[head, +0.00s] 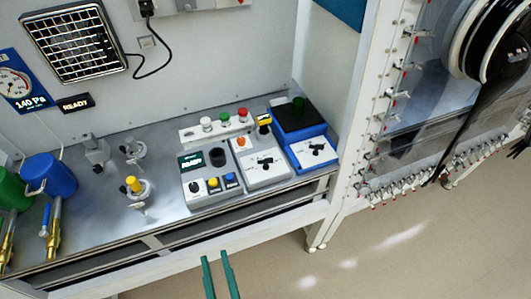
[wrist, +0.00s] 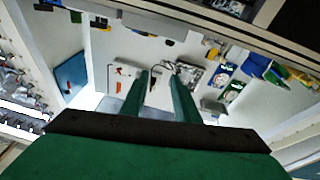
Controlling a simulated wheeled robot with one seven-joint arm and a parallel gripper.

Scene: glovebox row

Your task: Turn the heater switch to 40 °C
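One is a white box (head: 251,177) with an orange button and a black knob (head: 263,164). The other is a blue unit (head: 297,137) with a black top, a green item on it and a black knob (head: 317,153) on a white sloped face. Their scale marks are too small to read, so I cannot tell which is the heater switch or where it points. My gripper (head: 216,259) is open and empty, in front of the bench edge, apart from both units. Its green fingers (wrist: 158,78) are apart in the wrist view.
Left of the knobs is a grey box (head: 207,197) with a display and coloured buttons. Valves (head: 134,185) and a blue mug (head: 50,176) stand further left. A white frame post (head: 345,170) rises at the right. Floor (head: 400,265) in front is clear.

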